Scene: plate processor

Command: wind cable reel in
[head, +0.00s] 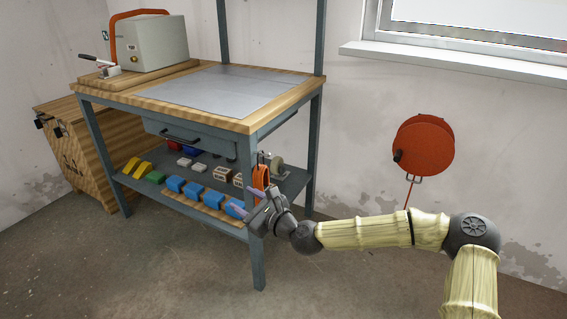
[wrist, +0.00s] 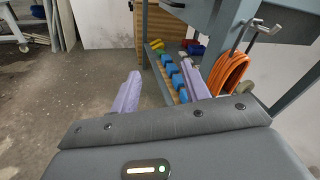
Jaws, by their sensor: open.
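The cable reel (head: 424,146) is a round orange-red drum on the wall at the right of the head view, under the window. A dark crank knob (head: 398,156) shows at its left edge. A thin red cable (head: 407,195) hangs from beneath it, and its lower end is hidden behind my arm. My gripper (head: 254,208) is at the front right leg of the workbench, well to the left of the reel and lower. Its purple fingers are apart and empty in the wrist view (wrist: 162,92). The reel is not in the wrist view.
The workbench (head: 278,110) has a lower shelf with several coloured blocks. An orange cable coil (wrist: 228,72) hangs on a hook at its right end, close to my gripper. A grey box machine (head: 150,45) stands on top. The wall around the reel is clear.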

